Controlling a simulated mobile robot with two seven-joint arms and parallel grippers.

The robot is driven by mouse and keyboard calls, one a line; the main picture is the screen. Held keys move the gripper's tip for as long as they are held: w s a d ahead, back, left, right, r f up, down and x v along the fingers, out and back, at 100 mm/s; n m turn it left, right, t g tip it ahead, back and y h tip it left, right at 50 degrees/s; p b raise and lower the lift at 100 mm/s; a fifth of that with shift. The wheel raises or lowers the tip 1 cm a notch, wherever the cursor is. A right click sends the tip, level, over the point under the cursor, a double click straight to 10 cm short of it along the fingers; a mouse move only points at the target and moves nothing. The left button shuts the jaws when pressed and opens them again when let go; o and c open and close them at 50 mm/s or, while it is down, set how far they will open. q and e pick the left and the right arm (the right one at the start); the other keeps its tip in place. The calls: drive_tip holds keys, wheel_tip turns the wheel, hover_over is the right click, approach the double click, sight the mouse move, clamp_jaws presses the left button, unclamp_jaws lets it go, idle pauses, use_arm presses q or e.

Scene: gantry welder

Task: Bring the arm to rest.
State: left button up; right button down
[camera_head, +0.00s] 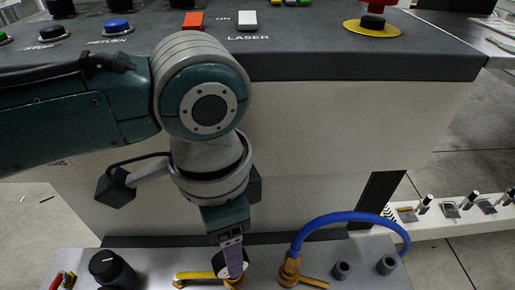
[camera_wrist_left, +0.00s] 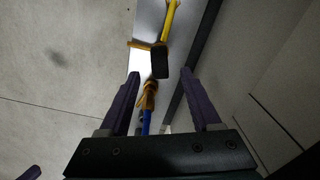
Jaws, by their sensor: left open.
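My left arm comes in from the left in the head view and bends down in front of the console. My left gripper (camera_head: 233,268) points down over the low grey panel (camera_head: 140,262), in front of a yellow-handled valve (camera_head: 197,275). In the left wrist view my left gripper (camera_wrist_left: 159,74) shows two purple fingers spread apart, with nothing held between them. Beyond them are a brass fitting (camera_wrist_left: 149,95) on a blue hose (camera_wrist_left: 146,122), a black block and a yellow bar (camera_wrist_left: 170,18). I cannot tell whether the fingers touch anything. My right gripper is not clearly seen.
The console (camera_head: 330,50) carries buttons and a red emergency stop (camera_head: 372,22) on a yellow ring. A blue hose (camera_head: 345,218) arches from a brass fitting (camera_head: 288,270) right of my gripper. A black knob (camera_head: 110,268) stands at left. A white rail (camera_head: 450,215) lies at right.

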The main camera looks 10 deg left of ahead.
use_arm(q)
wheel_tip(320, 180, up, 6)
drive_tip(key=shift+s+d+f+p, duration=0.15)
drive_tip(key=shift+f+p, duration=0.1)
drive_tip(key=shift+p, duration=0.7)
drive_tip(key=s+d+r+n+t+h+p, duration=0.1)
drive_tip(key=s+r+n+t+h+p, duration=0.35)
drive_tip(key=r+p, duration=1.2)
drive_tip(key=s+a+r+n+y+p, duration=0.45)
drive_tip(key=s+a+r+p, duration=0.35)
drive_tip(key=a+r, duration=0.25)
wheel_tip(320, 180, up, 35)
drive_tip(key=p, duration=3.6)
drive_tip(key=shift+w+g, duration=0.3)
drive_tip(key=shift+g, duration=0.15)
drive_tip(key=shift+r, duration=0.1)
